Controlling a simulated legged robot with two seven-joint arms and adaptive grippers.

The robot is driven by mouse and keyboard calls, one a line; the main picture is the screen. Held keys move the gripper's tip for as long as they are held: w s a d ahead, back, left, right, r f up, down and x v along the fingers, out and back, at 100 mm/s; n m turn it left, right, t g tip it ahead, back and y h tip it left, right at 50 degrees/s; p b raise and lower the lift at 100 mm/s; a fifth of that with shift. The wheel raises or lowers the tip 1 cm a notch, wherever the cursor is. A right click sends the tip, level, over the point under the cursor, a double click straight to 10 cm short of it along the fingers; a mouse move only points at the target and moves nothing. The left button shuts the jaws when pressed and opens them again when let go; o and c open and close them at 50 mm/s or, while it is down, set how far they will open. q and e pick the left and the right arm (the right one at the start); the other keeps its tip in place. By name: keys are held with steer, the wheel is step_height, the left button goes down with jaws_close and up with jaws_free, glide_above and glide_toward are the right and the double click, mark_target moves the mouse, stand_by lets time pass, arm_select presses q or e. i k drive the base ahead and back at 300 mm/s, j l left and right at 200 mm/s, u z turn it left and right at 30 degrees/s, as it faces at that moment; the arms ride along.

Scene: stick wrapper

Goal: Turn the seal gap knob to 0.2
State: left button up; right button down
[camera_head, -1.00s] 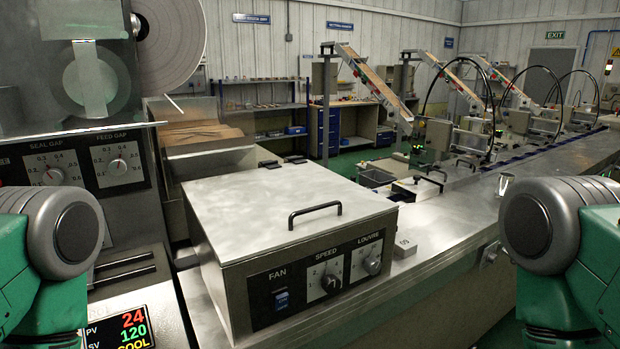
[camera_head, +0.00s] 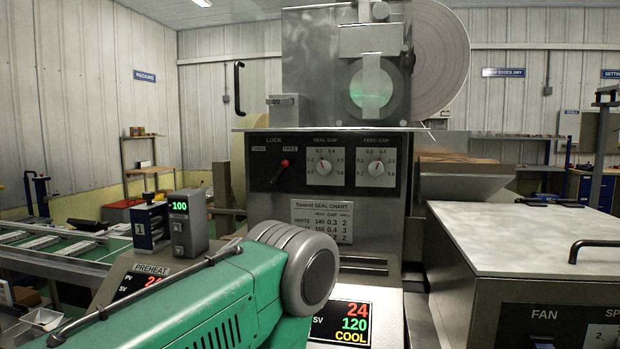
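The seal gap knob (camera_head: 324,166) is a small round light knob on a white dial plate, on the dark upper panel of the machine in the middle. Its dial carries marks including 0.2, 0.3 and 0.4. The pointer is too small to read surely. The feed gap knob (camera_head: 376,168) sits just to its right. A lock lever (camera_head: 282,165) with a red tip is to its left. My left arm lies across the lower middle, below the panel and apart from the knobs. Neither of my grippers shows in the view.
A seal chart (camera_head: 321,220) is fixed under the dials. A display (camera_head: 341,324) reading 24, 120 and COOL is below it. A metal box with a FAN panel (camera_head: 541,318) stands at the right. A conveyor (camera_head: 40,245) runs at the left.

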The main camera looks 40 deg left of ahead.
mark_target(324, 167)
steer(key=u, duration=1.05)
